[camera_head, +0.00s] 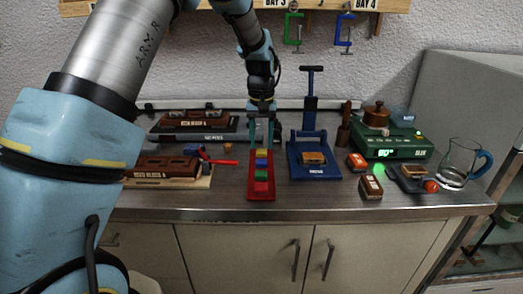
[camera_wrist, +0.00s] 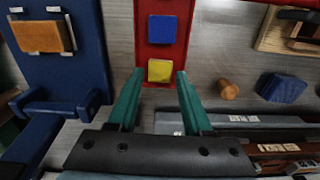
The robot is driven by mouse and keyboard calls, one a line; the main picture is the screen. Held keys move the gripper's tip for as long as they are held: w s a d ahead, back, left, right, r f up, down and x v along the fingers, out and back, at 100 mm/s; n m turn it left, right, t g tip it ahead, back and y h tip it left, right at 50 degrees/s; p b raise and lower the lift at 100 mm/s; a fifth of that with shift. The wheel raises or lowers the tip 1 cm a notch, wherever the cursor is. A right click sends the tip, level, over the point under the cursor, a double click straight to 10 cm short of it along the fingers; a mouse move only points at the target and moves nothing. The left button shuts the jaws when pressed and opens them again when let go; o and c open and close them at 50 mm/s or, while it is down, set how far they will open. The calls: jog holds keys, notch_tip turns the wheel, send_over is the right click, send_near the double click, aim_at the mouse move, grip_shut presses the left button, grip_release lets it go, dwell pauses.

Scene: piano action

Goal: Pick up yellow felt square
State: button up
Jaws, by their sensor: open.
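The yellow felt square (camera_wrist: 160,70) lies flat at the near end of the red tray (camera_wrist: 148,50) in the wrist view. In the head view the yellow square (camera_head: 262,154) is at the back end of the red tray (camera_head: 261,197), just below my fingers. A blue square (camera_wrist: 162,30) lies beside it on the tray, with a gap between them. My gripper (camera_wrist: 160,77) is open and empty, with one finger on each side of the yellow square in the picture. In the head view my gripper (camera_head: 261,136) points down over the tray's back end. Fingertip height above the tray is unclear.
A blue press (camera_head: 315,171) with a brown block stands right of the tray. A red-handled tool (camera_head: 220,161) and a wooden knob (camera_wrist: 228,89) lie to the left.

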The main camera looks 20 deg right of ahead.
aim_at(261, 153)
jog(key=shift+f, duration=1.15)
grip_shut()
